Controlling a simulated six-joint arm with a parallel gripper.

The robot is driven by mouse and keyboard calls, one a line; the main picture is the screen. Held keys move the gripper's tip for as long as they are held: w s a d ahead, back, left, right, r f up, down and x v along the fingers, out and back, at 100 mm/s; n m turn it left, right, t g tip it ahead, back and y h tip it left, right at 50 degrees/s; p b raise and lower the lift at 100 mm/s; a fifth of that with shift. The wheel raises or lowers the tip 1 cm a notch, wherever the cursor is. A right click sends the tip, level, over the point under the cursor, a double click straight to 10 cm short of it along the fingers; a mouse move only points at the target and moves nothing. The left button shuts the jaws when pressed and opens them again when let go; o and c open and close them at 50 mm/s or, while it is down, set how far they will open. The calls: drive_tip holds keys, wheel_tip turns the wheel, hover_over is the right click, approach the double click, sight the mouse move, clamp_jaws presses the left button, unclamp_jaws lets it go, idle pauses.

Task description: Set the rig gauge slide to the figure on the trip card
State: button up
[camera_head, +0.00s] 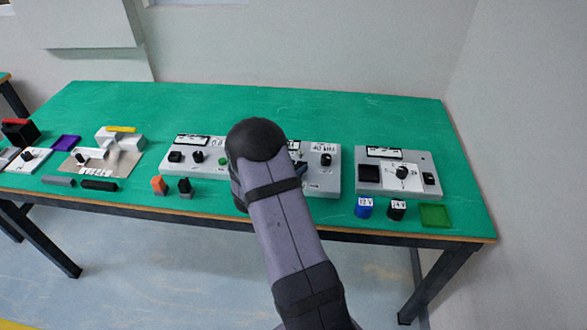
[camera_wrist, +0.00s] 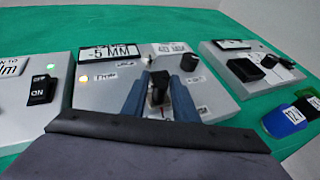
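My gripper (camera_wrist: 159,100) points down at the middle panel (camera_wrist: 95,95), its two blue fingers on either side of a black block-like handle (camera_wrist: 159,84). The fingers look parted, with the handle between them; whether they touch it I cannot tell. A black-framed display on this panel (camera_wrist: 110,52) reads "-5 MM". A white card beside it (camera_wrist: 172,48) seems to read "40 MM"; it also shows in the head view (camera_head: 323,148). A round black knob (camera_wrist: 188,61) stands just behind the right finger. In the head view my arm hides the handle and the display.
A left panel (camera_head: 180,168) with a black ON switch (camera_wrist: 42,90) and a right panel (camera_head: 420,188) with a dial flank the middle one. The back of the table is clear.

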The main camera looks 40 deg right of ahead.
drive_tip(key=shift+o, duration=0.3)
drive_tip(key=shift+b+v, duration=0.85)
drive_tip(key=shift+v, duration=2.9)
drive_tip(key=shift+r, duration=0.1)
